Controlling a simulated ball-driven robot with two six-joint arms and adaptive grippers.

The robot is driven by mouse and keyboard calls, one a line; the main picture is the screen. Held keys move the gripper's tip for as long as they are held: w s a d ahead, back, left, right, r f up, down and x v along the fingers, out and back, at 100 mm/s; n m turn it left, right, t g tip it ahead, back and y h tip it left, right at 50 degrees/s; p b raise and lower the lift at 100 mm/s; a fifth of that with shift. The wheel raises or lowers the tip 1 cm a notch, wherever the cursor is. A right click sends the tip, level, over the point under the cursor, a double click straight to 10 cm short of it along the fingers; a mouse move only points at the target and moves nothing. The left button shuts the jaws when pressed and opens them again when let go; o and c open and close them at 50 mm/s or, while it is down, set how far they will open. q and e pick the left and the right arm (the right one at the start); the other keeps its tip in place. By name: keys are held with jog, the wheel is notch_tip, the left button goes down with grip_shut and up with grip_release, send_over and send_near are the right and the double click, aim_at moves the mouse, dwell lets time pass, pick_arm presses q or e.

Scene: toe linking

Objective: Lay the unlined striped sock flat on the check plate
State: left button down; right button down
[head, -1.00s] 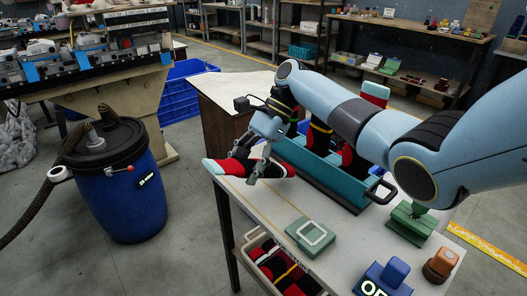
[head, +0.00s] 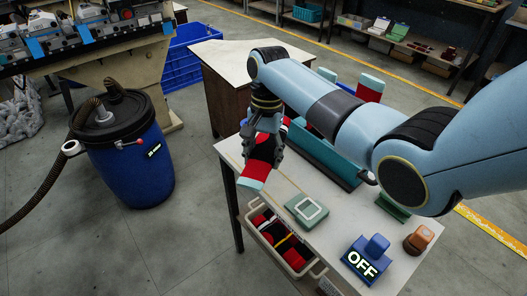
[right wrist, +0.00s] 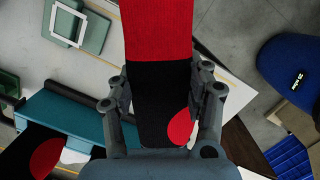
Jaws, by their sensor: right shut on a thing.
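My right gripper (head: 264,150) is shut on a sock (head: 256,173) in red and black with a pale blue end. The sock hangs down in front of the jaws near the table's left edge. In the right wrist view the sock (right wrist: 160,45) passes between the two fingers (right wrist: 164,105), red above and black below with a round red patch. The check plate (head: 292,217), green with a white square frame, lies on the table to the right of the held sock, apart from it. Part of it shows at upper left in the right wrist view (right wrist: 96,33). My left gripper is out of view.
A bin of socks (head: 301,270) hangs at the table's front-left edge.

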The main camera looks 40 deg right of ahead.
aim_at(264, 187)
notch_tip(264, 187, down, 8)
jog(key=b, duration=0.4)
jog(key=shift+b, duration=0.3)
jog(key=shift+s+f, duration=0.3)
jog(key=c, duration=1)
grip_release()
jog(key=shift+a+f, duration=0.1)
jog(key=o, duration=0.5)
jog(key=shift+w+f, duration=0.1)
jog(key=shift+f, duration=0.05)
jog(key=shift+o, duration=0.2)
jog(key=shift+w+r, duration=0.1)
jog(key=shift+r, duration=0.1)
jog(key=shift+c, duration=0.4)
